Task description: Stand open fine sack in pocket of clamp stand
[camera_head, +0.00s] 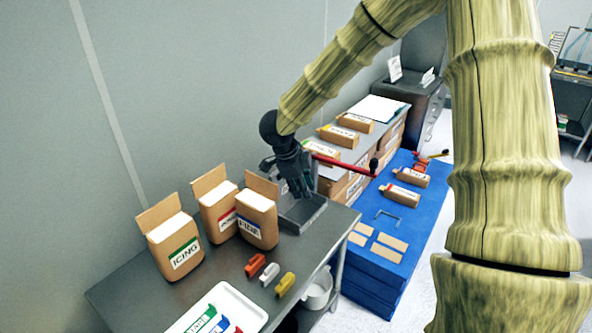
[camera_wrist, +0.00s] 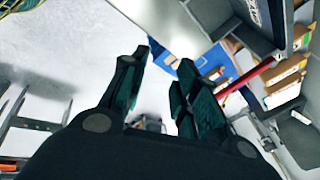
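Three open brown paper sacks stand upright on the grey table: one green-labelled ICING (camera_head: 175,248), one red-labelled (camera_head: 217,212) and one blue-labelled (camera_head: 258,217). The red and blue labels are too small to read surely, so I cannot tell which is the fine sack. A grey metal stand with a tray-like base (camera_head: 302,214), seemingly the clamp stand, is right of the blue-labelled sack. My gripper (camera_head: 299,187) is over this stand, partly hiding it; its pocket cannot be made out. In the wrist view my gripper (camera_wrist: 163,58) has its fingers apart with nothing between them.
A red lever (camera_head: 338,162) with a dark knob extends right of the stand. Red, white and yellow clips (camera_head: 270,273) lie before the sacks. A white tray (camera_head: 250,318) is at the table's front. A blue platform (camera_head: 375,268) holds cards and packs to the right.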

